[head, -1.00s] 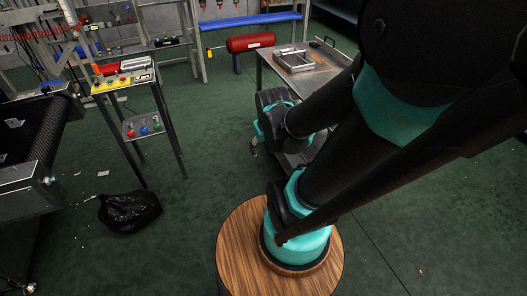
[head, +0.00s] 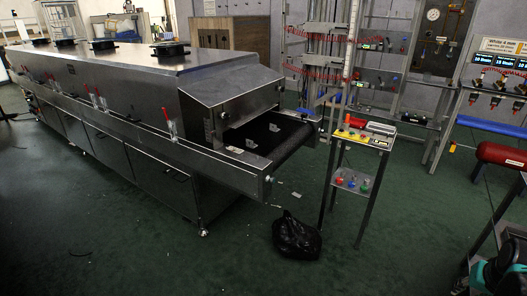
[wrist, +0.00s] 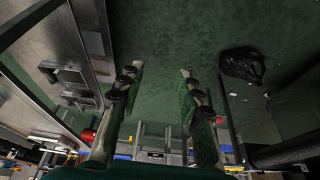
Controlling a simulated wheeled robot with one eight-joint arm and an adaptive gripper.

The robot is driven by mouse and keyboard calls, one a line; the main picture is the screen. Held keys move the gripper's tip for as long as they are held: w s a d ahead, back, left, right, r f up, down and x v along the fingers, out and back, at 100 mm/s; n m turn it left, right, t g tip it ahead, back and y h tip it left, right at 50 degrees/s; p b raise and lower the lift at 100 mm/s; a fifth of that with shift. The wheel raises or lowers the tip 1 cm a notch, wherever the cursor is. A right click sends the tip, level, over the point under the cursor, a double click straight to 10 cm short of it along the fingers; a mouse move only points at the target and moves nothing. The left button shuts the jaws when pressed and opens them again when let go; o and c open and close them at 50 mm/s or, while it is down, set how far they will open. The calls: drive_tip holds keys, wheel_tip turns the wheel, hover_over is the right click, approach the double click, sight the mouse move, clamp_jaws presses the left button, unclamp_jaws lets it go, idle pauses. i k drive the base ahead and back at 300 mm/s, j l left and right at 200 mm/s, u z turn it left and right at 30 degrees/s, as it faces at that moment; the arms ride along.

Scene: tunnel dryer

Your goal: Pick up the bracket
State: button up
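Small pale metal pieces that look like brackets lie on the dark belt at the tunnel dryer's open end in the head view.
The long steel tunnel dryer (head: 130,85) fills the left. A narrow stand (head: 352,182) with buttons and coloured knobs is right of the belt. A black bag (head: 297,236) lies on the floor between. A metal table (wrist: 92,30) is close to my gripper.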

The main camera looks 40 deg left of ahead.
sight(249, 144)
drive_tip(key=u, duration=1.65)
